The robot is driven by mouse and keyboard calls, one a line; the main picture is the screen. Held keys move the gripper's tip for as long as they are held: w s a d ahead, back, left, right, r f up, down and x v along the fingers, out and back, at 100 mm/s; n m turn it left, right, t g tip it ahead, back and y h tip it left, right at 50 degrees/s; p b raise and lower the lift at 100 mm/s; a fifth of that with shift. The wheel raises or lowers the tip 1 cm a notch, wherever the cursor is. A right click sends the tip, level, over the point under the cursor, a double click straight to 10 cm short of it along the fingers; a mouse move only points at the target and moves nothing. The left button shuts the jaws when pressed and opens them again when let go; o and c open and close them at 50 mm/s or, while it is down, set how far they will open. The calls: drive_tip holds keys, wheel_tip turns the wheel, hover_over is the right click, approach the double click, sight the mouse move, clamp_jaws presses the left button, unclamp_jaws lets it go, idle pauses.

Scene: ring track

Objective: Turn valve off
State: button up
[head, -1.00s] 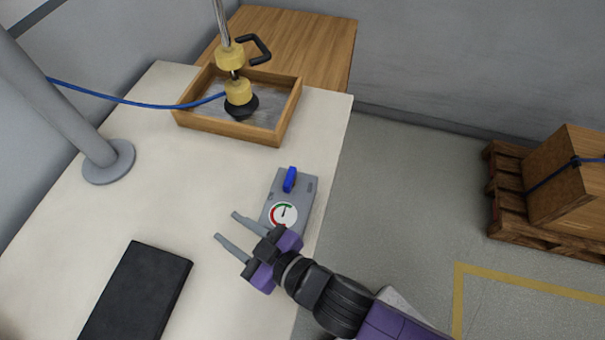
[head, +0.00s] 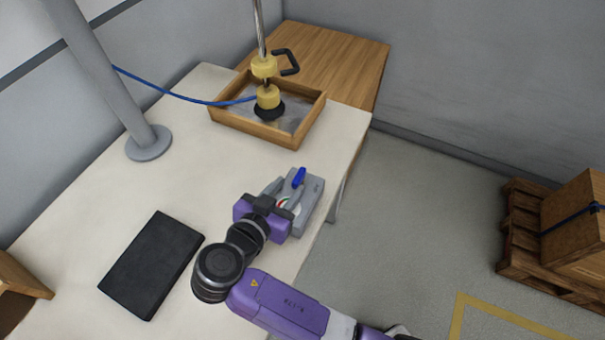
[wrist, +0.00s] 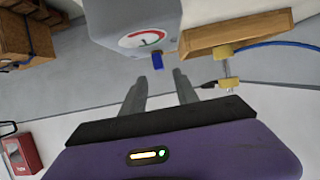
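The valve is a grey box (head: 311,202) near the right edge of the white table, with a blue lever handle (head: 299,178) at its far end and a round red-green gauge on top. The handle points roughly along the box; its markings are too small to read. My gripper (head: 288,187) is over the near part of the box, its fingers pointing at the handle and partly hiding the gauge. In the wrist view, my gripper (wrist: 159,80) is open and empty. The blue handle (wrist: 157,61) lies just beyond the fingertips, between their lines; I see no contact.
A wooden tray (head: 263,132) holds a yellow-and-black suction tool with a blue hose. A black flat case (head: 152,264) lies on the table at left. A grey post (head: 105,75) stands on the table. A strapped box on a pallet (head: 535,245) is on the floor at right.

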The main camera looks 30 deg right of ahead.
sight(298, 176)
drive_tip(key=p+x, duration=0.1)
drive_tip(key=x, duration=0.6)
drive_tip(key=shift+w+d+f+p, duration=0.1)
drive_tip(key=shift+w+f+p, duration=0.05)
drive_tip(key=shift+p, duration=0.2)
clamp_jaws()
